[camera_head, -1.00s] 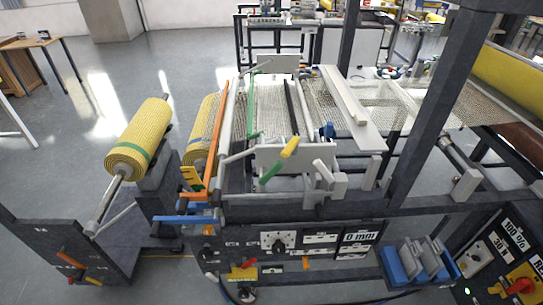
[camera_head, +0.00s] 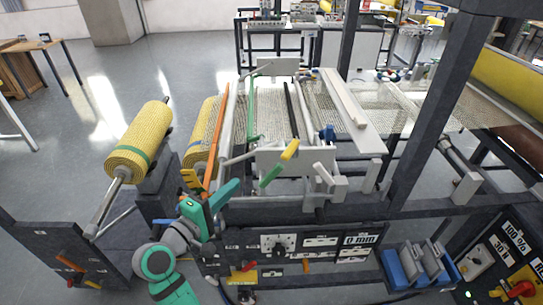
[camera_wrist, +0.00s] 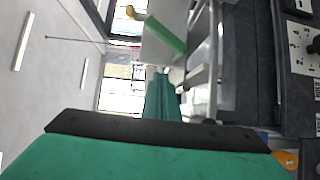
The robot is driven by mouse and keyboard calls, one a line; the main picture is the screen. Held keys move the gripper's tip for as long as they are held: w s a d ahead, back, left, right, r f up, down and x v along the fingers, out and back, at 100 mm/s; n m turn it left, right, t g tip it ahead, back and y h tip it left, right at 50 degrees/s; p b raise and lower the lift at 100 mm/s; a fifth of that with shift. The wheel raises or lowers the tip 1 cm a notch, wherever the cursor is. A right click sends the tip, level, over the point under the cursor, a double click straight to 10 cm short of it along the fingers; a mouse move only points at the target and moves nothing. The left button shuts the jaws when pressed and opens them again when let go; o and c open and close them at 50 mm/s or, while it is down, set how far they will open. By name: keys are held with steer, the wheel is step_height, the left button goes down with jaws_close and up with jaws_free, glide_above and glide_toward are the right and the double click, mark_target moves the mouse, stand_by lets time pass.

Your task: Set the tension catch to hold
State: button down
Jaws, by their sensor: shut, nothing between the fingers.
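My gripper (camera_head: 232,188) is in the head view at the left front corner of the laminating frame, its teal fingers slanting up to the right. It is shut and empty. It stands in front of the lower end of a long orange lever (camera_head: 218,135); whether they touch cannot be told. A blue lever on that corner is mostly hidden behind my arm. A handle with a green and a yellow end (camera_head: 271,176) lies right of my fingertips, apart from them. In the wrist view a green handle (camera_wrist: 166,35) shows beyond my teal fingers. Which part is the tension catch cannot be told.
A yellow mesh roll (camera_head: 140,140) stands left of the arm. Grey rails and a pale plate (camera_head: 352,115) lie to the right. The control panel (camera_head: 310,245) runs below, with a blue holder (camera_head: 400,268) at its right. Open floor lies at the far left.

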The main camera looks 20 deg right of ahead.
mark_target(290, 155)
step_height(290, 155, up, 7)
steer(key=m+g+h, duration=0.1)
steer(key=g+h, duration=0.1)
steer(key=shift+s+d+m, duration=0.3)
steer(key=shift+d+m, duration=0.05)
steer(key=shift+m, duration=0.05)
steer(key=shift+d, duration=0.1)
steer(key=x, duration=0.9)
steer(key=shift+w+d, duration=0.1)
steer(key=shift+d, duration=0.05)
steer(key=shift+s+d, duration=0.4)
steer(key=shift+d, duration=0.2)
steer(key=shift+s+d, duration=0.45)
steer(key=shift+d, duration=0.15)
steer(key=shift+s+d, duration=0.4)
steer(key=shift+s, duration=0.05)
steer(key=shift+s+d, duration=0.1)
steer(key=shift+d, duration=0.05)
